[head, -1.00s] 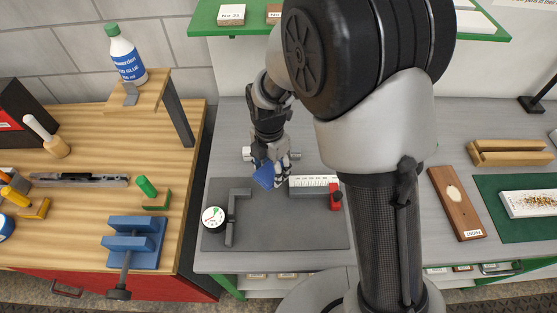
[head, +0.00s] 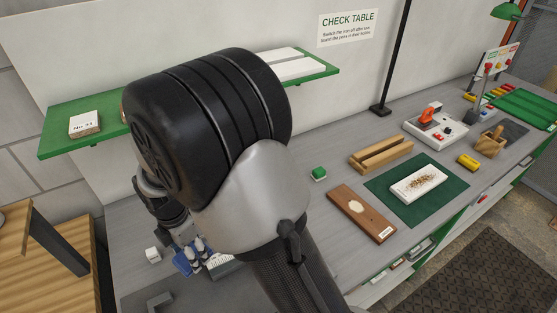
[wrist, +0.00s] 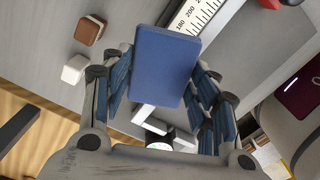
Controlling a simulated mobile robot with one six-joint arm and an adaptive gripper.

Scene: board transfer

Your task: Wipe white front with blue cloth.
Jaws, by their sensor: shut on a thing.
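The white front (head: 408,191) is a white board with brown specks on its face. It lies flat on a dark green mat (head: 452,196), right of the middle in the head view. My gripper (head: 196,254) is at the lower left of the head view, well away from the white front. It is shut on the folded blue cloth (head: 181,263). In the wrist view the cloth (wrist: 165,62) is a flat blue pad between the fingers of my gripper (wrist: 163,85). My arm hides part of the bench.
A brown board (head: 352,216) with a pale oval, a wooden cradle (head: 381,155) and a small green block (head: 318,174) lie near the mat. A red-handled tool on a white unit (head: 434,128) stands behind. A green shelf (head: 60,130) overhangs the bench.

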